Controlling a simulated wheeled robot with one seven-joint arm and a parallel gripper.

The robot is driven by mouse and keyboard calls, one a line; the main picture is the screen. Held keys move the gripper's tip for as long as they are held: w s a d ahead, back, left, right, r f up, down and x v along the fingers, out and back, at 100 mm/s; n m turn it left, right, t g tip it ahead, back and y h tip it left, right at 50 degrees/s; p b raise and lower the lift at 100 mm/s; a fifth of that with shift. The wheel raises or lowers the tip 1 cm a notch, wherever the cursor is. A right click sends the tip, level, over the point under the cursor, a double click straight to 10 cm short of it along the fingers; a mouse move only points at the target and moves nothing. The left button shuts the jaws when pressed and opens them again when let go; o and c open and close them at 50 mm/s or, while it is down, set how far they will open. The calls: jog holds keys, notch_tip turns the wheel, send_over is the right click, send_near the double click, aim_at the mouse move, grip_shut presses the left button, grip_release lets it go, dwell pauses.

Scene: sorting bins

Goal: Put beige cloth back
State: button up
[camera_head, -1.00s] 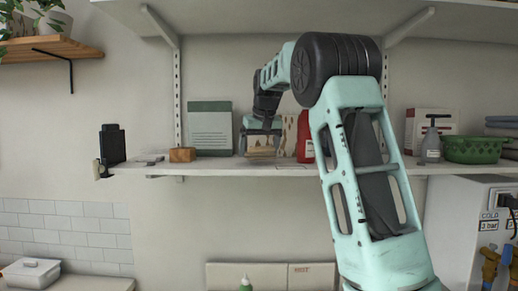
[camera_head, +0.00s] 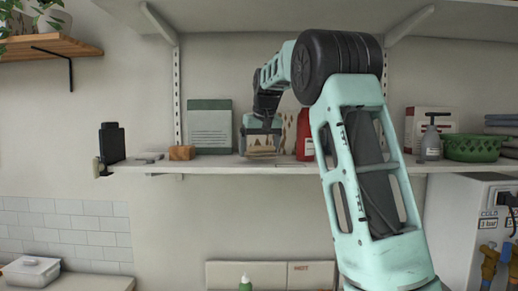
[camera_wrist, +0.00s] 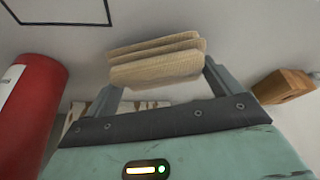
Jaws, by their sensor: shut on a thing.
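The beige cloth (camera_wrist: 158,62) is folded into several layers and sits between the two fingers of my gripper (camera_wrist: 160,80) in the wrist view. In the head view my gripper (camera_head: 260,140) points down over the wall shelf (camera_head: 215,164), with the cloth (camera_head: 260,154) low between its fingers. The gripper is shut on the cloth. The cloth is at or just above the shelf surface; I cannot tell if it touches.
A red bottle (camera_head: 305,135) stands just right of my gripper, and a wooden block (camera_head: 182,153) lies to its left. A green-and-white board (camera_head: 210,127) leans behind. The upper shelf (camera_head: 270,12) overhangs the arm.

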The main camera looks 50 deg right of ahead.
jog(key=shift+f+b, duration=0.3)
jog(key=shift+f, duration=0.2)
jog(key=o, duration=0.7)
jog(key=b+v, duration=0.1)
jog(key=v, duration=1.6)
jog(key=shift+a+r, duration=0.1)
jog(key=shift+r, duration=0.1)
